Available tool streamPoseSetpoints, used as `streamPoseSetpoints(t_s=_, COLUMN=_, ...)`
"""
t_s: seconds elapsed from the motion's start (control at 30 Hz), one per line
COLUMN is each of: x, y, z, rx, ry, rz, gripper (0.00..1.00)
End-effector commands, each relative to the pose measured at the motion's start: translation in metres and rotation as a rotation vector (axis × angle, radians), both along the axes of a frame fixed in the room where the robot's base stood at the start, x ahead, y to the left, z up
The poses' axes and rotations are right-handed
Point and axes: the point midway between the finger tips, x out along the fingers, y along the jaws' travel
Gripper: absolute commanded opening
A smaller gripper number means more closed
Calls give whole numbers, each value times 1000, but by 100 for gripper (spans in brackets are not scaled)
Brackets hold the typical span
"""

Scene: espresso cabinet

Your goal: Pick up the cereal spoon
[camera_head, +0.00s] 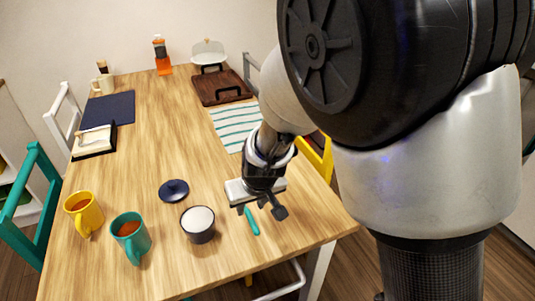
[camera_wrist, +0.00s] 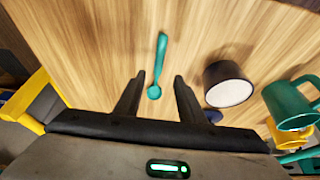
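The cereal spoon is the teal spoon (camera_head: 252,222) lying on the wooden table near its front right edge. In the head view its upper end is hidden under my gripper (camera_head: 260,211). In the wrist view the whole spoon (camera_wrist: 162,52) shows, with its round bowl toward my gripper (camera_wrist: 159,76) and its handle pointing away. My gripper is open and empty, above the table, with its two fingers to either side of the spoon's bowl in the wrist view. I cannot tell how high the fingertips are above the spoon.
A dark cup with white contents (camera_head: 198,224) stands just left of the spoon. A teal mug (camera_head: 131,240), a yellow mug (camera_head: 84,215) and a dark blue lid-like disc (camera_head: 174,190) are further left. A striped cloth (camera_head: 236,122) and brown tray (camera_head: 222,88) lie behind.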

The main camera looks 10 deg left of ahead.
Motion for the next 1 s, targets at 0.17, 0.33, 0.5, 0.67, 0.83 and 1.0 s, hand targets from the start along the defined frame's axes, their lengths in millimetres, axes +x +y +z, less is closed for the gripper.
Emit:
streamPoseSetpoints(t_s=0.17, x=5, y=3, z=-12, rx=1, ry=-1, rz=-1, gripper=36)
streamPoseSetpoints(t_s=0.33, x=11, y=4, z=-34, rx=-1, ry=1, rz=-2, gripper=36)
streamPoseSetpoints(t_s=0.5, x=20, y=8, z=-55, rx=0, ry=0, rz=-1, gripper=36)
streamPoseSetpoints(t_s=0.67, x=23, y=10, z=-60, rx=1, ry=-1, rz=-1, gripper=36)
streamPoseSetpoints(t_s=0.83, x=23, y=10, z=-59, rx=1, ry=-1, rz=0, gripper=36)
streamPoseSetpoints(t_s=1.0, x=22, y=10, z=-60, rx=1, ry=-1, rz=0, gripper=36)
